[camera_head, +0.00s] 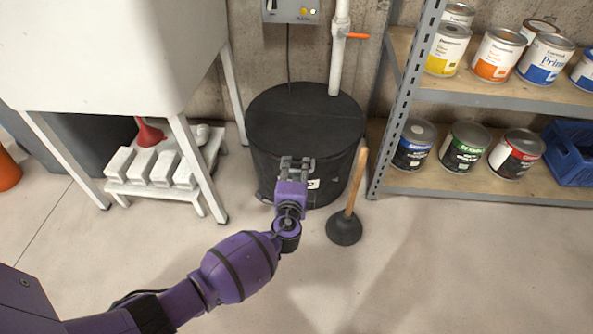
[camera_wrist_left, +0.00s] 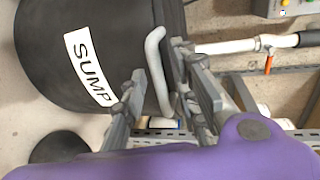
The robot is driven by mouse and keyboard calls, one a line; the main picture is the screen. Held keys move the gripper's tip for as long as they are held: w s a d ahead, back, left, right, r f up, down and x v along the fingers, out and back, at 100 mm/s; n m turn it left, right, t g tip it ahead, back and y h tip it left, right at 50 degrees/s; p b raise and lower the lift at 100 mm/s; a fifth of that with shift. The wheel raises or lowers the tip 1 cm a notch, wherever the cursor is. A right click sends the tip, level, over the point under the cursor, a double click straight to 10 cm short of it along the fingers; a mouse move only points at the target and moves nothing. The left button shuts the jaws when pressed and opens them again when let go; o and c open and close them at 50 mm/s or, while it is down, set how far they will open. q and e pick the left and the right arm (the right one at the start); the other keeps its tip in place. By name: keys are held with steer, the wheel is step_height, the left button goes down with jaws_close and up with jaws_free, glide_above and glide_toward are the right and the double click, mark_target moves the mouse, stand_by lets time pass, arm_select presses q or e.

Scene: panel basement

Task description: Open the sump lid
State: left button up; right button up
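The sump (camera_head: 270,158) is a black round drum against the back wall, with a flat dark lid (camera_head: 305,115) lying closed on top. In the left wrist view a white label (camera_wrist_left: 90,68) reads SUMP, and a grey handle (camera_wrist_left: 155,50) stands out beside it. My left gripper (camera_head: 296,163) is at the front of the drum, near the lid's front edge. In the left wrist view its fingers are apart, with the handle between them. I see gaps beside the handle, but contact is hard to judge. My right gripper is not in view.
A plunger (camera_head: 345,228) stands on the floor just right of the gripper. A metal shelf with paint cans (camera_head: 465,147) is at right. A white sink (camera_head: 110,60) and a low stool (camera_head: 170,190) are at left. A white pipe (camera_head: 338,60) rises behind the lid.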

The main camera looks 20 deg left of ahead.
arm_select(q)
jaws_close()
steer(key=shift+r, duration=0.1)
